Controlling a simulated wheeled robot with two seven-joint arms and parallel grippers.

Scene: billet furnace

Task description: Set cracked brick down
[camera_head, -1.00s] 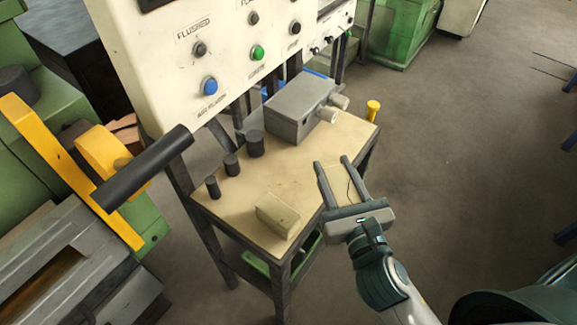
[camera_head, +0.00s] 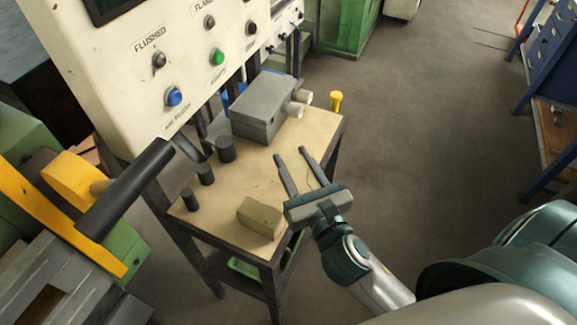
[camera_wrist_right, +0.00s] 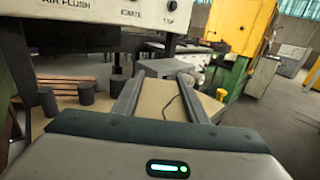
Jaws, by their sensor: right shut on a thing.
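The cracked brick is pale tan with a thin dark crack line. It lies between the fingers of my right gripper (camera_head: 290,154), which is shut on it. In the head view the brick (camera_head: 302,177) is over the right part of the table top (camera_head: 232,190) and almost blends with it. I cannot tell whether it touches the top. In the right wrist view the brick (camera_wrist_right: 158,100) sits between both fingers, its crack facing the camera. A second tan brick (camera_head: 260,217) lies near the table's front edge, left of my gripper. My left gripper is out of view.
A grey box (camera_head: 262,108) with white knobs stands at the back of the table. Several dark cylinders (camera_head: 225,149) stand on the left. A yellow object (camera_head: 336,101) is at the back right corner. A control panel (camera_head: 140,80) rises behind; a black handle (camera_head: 125,188) is at left.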

